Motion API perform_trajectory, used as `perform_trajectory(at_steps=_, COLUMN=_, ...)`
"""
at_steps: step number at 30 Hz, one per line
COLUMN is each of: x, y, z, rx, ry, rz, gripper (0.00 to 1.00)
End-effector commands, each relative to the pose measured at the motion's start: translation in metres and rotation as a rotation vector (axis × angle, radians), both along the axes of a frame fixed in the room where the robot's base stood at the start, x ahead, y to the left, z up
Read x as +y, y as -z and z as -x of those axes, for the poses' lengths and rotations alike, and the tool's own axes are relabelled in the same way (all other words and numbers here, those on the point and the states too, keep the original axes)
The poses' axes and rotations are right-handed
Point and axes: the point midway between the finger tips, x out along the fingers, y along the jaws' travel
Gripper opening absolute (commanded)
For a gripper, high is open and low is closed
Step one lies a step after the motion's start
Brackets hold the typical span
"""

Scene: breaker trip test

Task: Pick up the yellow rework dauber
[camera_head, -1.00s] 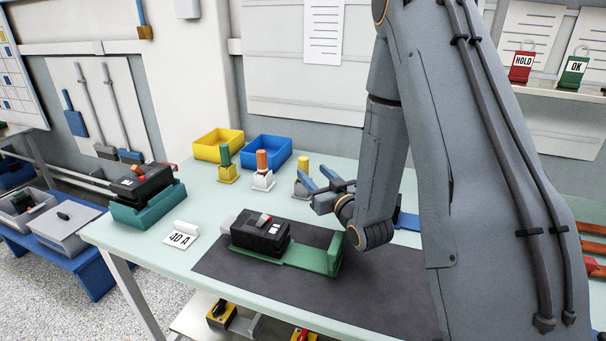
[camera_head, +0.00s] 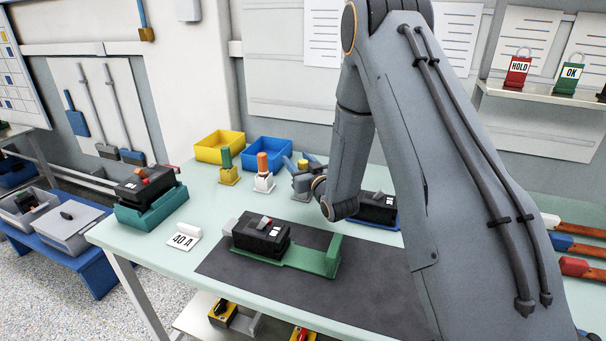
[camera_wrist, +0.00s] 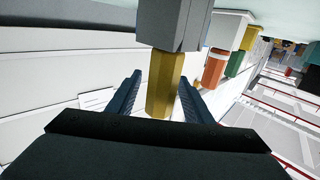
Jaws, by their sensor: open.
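The yellow rework dauber (camera_head: 303,162) stands upright in its grey holder on the table, partly hidden by my gripper (camera_head: 295,168). In the wrist view the dauber's yellow handle (camera_wrist: 165,88) lies between the two blue fingers of my gripper (camera_wrist: 160,76). The fingers are open, with a gap showing on the left of the handle and a smaller one on the right. The grey holder (camera_wrist: 170,25) shows at the top of that view.
An orange-topped dauber (camera_head: 263,163) in a white holder and a green-topped one (camera_head: 226,160) in a yellow holder stand to the left. Yellow (camera_head: 219,148) and blue (camera_head: 266,151) bins are behind. A black breaker (camera_head: 262,236) sits in front on a green fixture.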

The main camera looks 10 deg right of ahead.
Motion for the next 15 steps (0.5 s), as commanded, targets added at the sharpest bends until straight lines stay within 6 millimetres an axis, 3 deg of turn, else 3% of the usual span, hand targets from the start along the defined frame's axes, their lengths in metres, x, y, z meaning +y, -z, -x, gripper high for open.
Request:
perform_trajectory(at_steps=6, x=0.0000, y=0.0000, z=-0.0010, rx=0.000, ry=0.000, rz=0.000, gripper=0.46)
perform_trajectory(at_steps=15, x=-0.0001, y=-0.0004, z=-0.0008, rx=-0.001, ry=0.000, rz=0.001, gripper=0.02)
